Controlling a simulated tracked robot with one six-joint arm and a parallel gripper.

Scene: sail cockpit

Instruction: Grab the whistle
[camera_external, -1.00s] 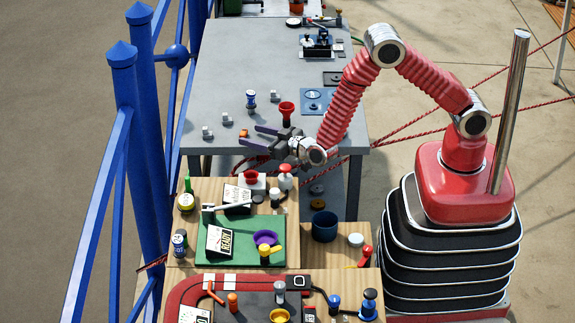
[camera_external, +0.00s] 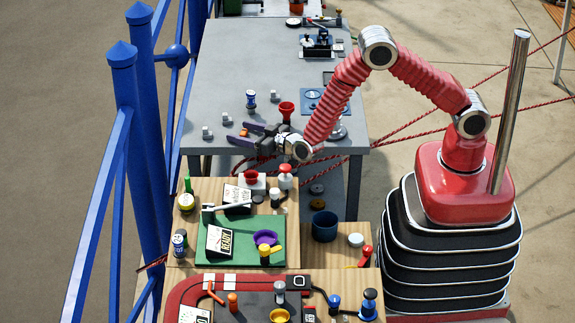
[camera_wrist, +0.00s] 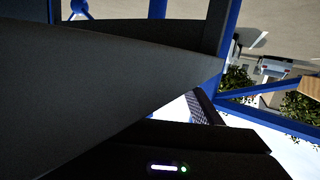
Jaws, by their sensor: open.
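In the wrist view, dark gripper parts fill much of the picture and no whistle shows.
A red funnel-like cup (camera_external: 286,109) stands just behind my gripper. Small white pieces (camera_external: 207,132) and a blue-and-white item (camera_external: 251,99) stand nearby. A blue railing (camera_external: 150,130) runs along the left. Wooden boards with several items (camera_external: 175,249) lie in front.

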